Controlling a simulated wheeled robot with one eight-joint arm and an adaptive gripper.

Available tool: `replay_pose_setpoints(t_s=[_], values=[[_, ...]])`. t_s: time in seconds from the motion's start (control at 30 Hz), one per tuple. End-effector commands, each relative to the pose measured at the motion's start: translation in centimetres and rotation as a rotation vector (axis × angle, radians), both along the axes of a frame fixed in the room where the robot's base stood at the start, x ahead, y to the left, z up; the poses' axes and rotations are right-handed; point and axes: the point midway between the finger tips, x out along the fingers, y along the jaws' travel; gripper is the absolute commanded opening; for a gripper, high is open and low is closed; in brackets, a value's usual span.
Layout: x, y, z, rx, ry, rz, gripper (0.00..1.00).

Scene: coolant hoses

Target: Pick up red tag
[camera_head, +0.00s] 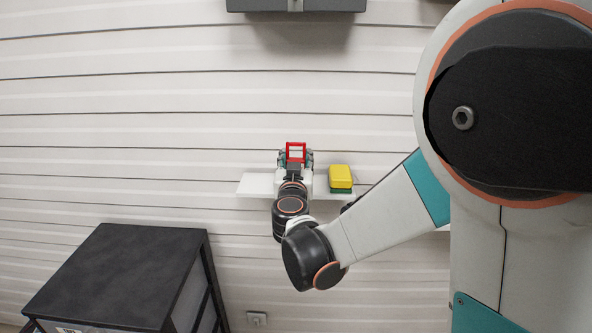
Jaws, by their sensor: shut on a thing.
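The red tag (296,144) shows as a red rectangular frame with a pale middle. It stands upright at the end of my arm, in front of the slatted wall. My gripper (296,159) is shut on the red tag, at the level of a small white shelf (256,184) or just above it. The wrist hides the lower part of the tag and the middle of the shelf, so I cannot tell whether the tag touches the shelf.
A yellow and green sponge-like block (340,177) sits on the shelf just right of my gripper. A black cabinet (125,265) stands at the lower left. A dark grey box (270,5) is on the wall above. A wall socket (257,318) is low down.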

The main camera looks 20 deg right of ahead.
Motion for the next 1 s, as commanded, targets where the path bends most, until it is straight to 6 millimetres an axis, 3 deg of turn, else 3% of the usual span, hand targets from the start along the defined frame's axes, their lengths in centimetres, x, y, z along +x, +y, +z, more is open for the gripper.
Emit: replay_pose_setpoints(t_s=[0.07, 0.33, 0.53, 0.67, 1.0], values=[[0.0, 0.0, 0.0, 0.000, 0.000, 0.000, 0.15], [0.0, 0.0, 0.2, 0.000, 0.000, 0.000, 0.15], [0.0, 0.0, 2.0, 0.000, 0.000, 0.000, 0.15], [0.0, 0.0, 4.4, 0.000, 0.000, 0.000, 0.15], [0.0, 0.0, 13.7, 0.000, 0.000, 0.000, 0.15]])
